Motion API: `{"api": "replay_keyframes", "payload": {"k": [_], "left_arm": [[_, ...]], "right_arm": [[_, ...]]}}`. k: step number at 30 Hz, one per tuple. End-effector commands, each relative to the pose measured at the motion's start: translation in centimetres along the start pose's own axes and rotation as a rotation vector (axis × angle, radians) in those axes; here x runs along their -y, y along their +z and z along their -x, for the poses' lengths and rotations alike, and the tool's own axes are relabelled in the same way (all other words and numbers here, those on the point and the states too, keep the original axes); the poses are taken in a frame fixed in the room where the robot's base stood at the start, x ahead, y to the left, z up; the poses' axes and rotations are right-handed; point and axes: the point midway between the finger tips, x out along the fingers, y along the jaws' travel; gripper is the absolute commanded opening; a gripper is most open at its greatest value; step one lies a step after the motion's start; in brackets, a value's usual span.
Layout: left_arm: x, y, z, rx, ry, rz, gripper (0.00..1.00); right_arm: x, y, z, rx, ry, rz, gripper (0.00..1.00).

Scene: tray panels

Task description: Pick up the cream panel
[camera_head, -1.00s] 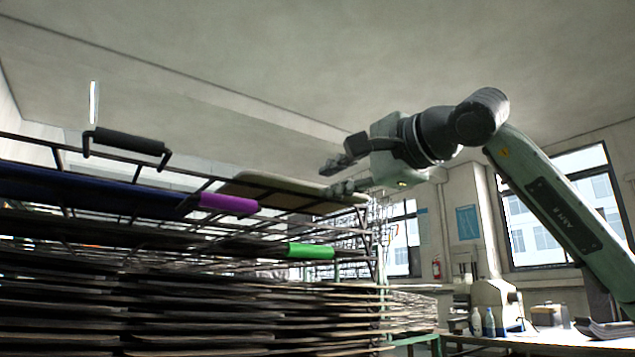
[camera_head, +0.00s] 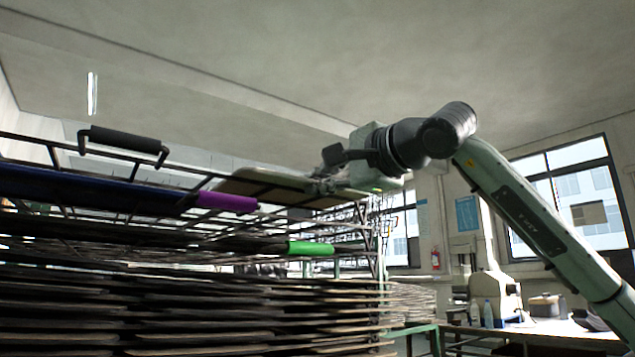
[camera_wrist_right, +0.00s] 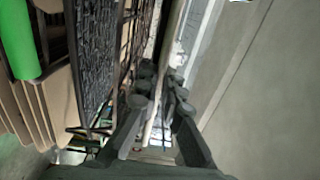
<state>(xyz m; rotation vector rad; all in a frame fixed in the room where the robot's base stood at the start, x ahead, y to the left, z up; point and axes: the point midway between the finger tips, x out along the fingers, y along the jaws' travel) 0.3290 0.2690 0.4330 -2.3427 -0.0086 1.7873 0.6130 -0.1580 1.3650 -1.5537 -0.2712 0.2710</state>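The cream panel (camera_head: 280,188) lies flat on top of the dark wire rack, its right end sticking out toward my right arm. My right gripper (camera_head: 327,172) is at that right end, with one finger above the panel's level and the other close to its edge. In the right wrist view the panel shows edge-on as a thin strip (camera_wrist_right: 172,40) running between the fingers (camera_wrist_right: 160,98). The fingers stand apart, with a gap still visible; contact with the panel is not clear. My left gripper is out of view.
The rack (camera_head: 378,262) holds several stacked dark panels. A black handle (camera_head: 125,140), a purple grip (camera_head: 227,201) and a green grip (camera_head: 311,248) sit along it. A table (camera_head: 540,332) with bottles and equipment stands at the right. The space above the rack is free.

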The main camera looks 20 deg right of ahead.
Motion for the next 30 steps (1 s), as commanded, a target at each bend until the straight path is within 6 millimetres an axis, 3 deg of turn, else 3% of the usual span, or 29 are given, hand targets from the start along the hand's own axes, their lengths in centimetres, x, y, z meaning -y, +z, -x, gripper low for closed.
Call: {"api": "replay_keyframes", "payload": {"k": [25, 30], "left_arm": [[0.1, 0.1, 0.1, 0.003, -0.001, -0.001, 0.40], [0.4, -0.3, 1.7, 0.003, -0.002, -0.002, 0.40]], "right_arm": [[0.1, 0.0, 0.0, 0.000, -0.001, 0.000, 0.00], [2.0, 0.0, 0.1, 0.000, -0.002, 0.000, 0.00]]}}
